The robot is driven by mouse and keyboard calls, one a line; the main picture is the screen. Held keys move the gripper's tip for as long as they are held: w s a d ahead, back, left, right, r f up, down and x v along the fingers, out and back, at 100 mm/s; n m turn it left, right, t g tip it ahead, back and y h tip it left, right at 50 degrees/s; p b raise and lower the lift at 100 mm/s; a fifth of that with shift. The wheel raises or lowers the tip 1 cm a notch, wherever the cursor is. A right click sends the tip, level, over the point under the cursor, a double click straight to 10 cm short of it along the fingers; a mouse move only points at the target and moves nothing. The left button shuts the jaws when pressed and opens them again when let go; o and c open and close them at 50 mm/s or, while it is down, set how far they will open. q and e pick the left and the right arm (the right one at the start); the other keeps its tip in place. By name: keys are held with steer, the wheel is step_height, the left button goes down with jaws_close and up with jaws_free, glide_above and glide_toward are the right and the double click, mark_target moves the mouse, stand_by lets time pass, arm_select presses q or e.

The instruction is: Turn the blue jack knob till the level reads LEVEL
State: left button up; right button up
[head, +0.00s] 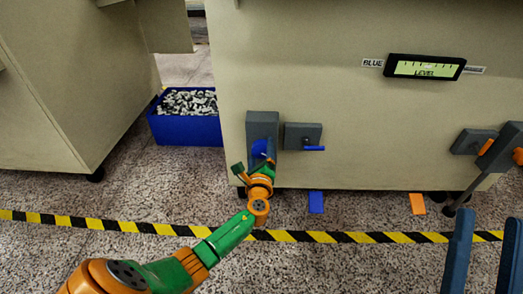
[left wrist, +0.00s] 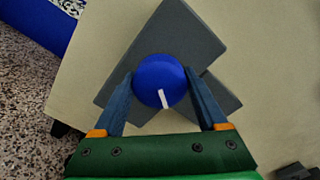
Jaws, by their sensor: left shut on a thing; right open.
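The blue jack knob (head: 260,148) is on a grey block low on the left of the beige cabinet. In the left wrist view the knob (left wrist: 158,76) is round, with a white mark pointing down and slightly right. My left gripper (left wrist: 160,84) is shut on the knob, one finger on each side; it partly hides the knob in the head view (head: 262,162). My right gripper (head: 485,250) is open and empty at the lower right.
A grey block with a blue lever (head: 314,148) sits right of the knob. An orange-handled grey unit (head: 487,146) is at the right. Blue (head: 316,203) and orange (head: 417,204) tabs mark the floor. A blue bin (head: 186,131) of small parts stands left. Striped tape crosses the floor.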

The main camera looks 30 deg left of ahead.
mark_target(262, 153)
arm_select(q)
steer(key=o, duration=1.3)
steer(key=p+v, duration=0.1)
steer(key=v, duration=0.1)
steer(key=shift+s+d, duration=0.2)
steer(key=shift+s, duration=0.15)
steer(key=p+v, duration=0.1)
steer(key=v, duration=0.3)
steer(key=shift+p, duration=0.3)
steer(key=shift+s, duration=0.1)
arm_select(e)
steer(key=w+d+f+m+g+h, duration=0.1)
steer(key=w+f+g+h, duration=0.3)
steer(key=f+g, duration=0.5)
step_height(262, 153, down, 7)
steer(key=shift+w+d+f+g, duration=0.1)
steer(key=shift+w+d+g, duration=0.1)
steer(key=shift+g, duration=0.1)
